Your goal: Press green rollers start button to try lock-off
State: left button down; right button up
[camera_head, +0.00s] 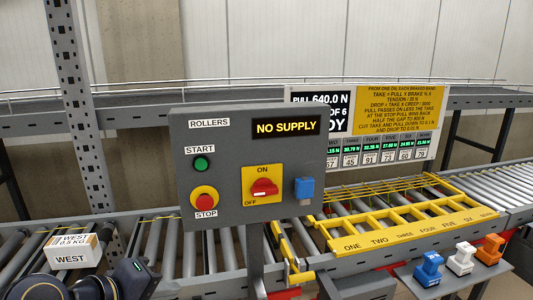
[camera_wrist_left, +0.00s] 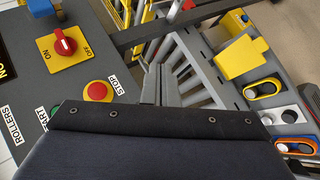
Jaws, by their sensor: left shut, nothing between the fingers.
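The grey control box (camera_head: 222,140) stands upright, its display (camera_head: 286,127) reading NO SUPPLY. The green START button (camera_head: 201,164) is on its left side, above the red STOP button (camera_head: 204,198). A red rotary knob (camera_head: 264,188) sits on a yellow ON/OFF plate, with a blue part (camera_head: 304,188) to its right. My left arm shows low at the left in the head view, apart from the box. In the wrist view my left gripper (camera_wrist_left: 157,84) is shut and empty, near the STOP button (camera_wrist_left: 97,90); the gripper body hides most of the green button (camera_wrist_left: 55,110).
A carton marked WEST (camera_head: 70,250) lies on the rollers at the left. A yellow numbered frame (camera_head: 400,228) covers the rollers at the right. Blue, white and orange blocks (camera_head: 460,258) stand on a front shelf. A sign board (camera_head: 400,112) stands behind.

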pick_arm(q)
jog(key=s+a+f+m+g+y, duration=0.1)
jog(key=s+a+f+m+g, duration=0.1)
jog(key=s+f+m, duration=0.5)
jog(key=s+f+g, duration=0.1)
jog(key=s+f, duration=0.4)
jog(key=shift+s+f+m+g, duration=0.4)
